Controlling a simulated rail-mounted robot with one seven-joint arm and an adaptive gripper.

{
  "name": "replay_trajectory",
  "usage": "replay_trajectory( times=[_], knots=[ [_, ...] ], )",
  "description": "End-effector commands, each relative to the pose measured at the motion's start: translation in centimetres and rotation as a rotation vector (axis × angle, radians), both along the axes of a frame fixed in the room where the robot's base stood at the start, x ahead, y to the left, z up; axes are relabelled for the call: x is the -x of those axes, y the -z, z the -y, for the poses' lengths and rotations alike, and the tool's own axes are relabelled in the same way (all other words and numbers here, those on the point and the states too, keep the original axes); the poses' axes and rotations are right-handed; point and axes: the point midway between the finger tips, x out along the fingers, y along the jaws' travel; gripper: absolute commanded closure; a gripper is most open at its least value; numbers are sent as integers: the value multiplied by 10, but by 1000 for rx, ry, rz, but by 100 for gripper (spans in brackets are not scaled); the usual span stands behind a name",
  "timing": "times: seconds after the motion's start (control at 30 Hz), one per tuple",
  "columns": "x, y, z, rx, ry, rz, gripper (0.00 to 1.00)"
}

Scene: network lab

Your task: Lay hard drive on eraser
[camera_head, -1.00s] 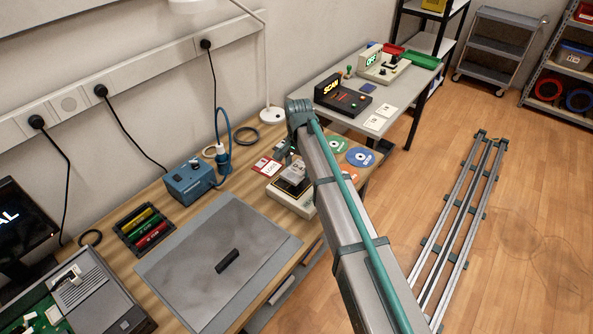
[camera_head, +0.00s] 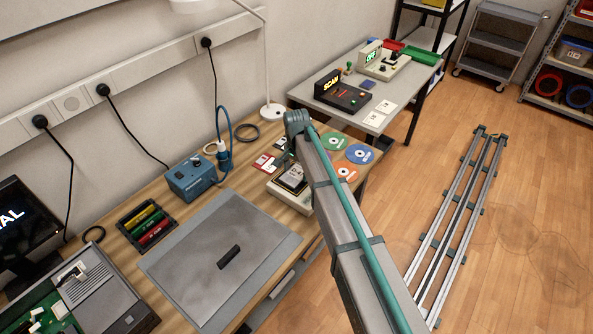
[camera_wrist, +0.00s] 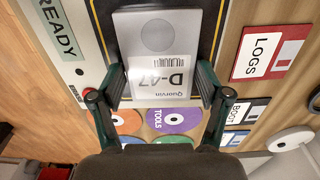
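The grey hard drive (camera_wrist: 160,50), labelled D-47, is between the two fingers of my gripper (camera_wrist: 163,80), which appear to touch its side edges. It lies flat over the black, yellow-edged pad (camera_wrist: 103,12) of a beige device with a READY display (camera_wrist: 58,30), seemingly the eraser. In the head view the hard drive (camera_head: 294,179) is low over this eraser (camera_head: 298,201), partly behind my arm. I cannot tell surely whether it rests on the pad. My fingertips are mostly hidden there.
Red and dark floppy disks (camera_wrist: 272,52) lie to the right of the eraser in the wrist view, and coloured discs (camera_wrist: 175,120) lie below it. A blue box (camera_head: 190,180) and a grey mat (camera_head: 185,270) with a black bar (camera_head: 229,257) share the wooden bench.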

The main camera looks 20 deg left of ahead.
Motion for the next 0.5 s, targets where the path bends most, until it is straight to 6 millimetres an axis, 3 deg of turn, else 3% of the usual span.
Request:
replay_trajectory(
  times=[0.1,0.5],
  knots=[
    [0,0,0,0,0,0,3],
    [0,-4,0,0,0,0,3]
  ],
)
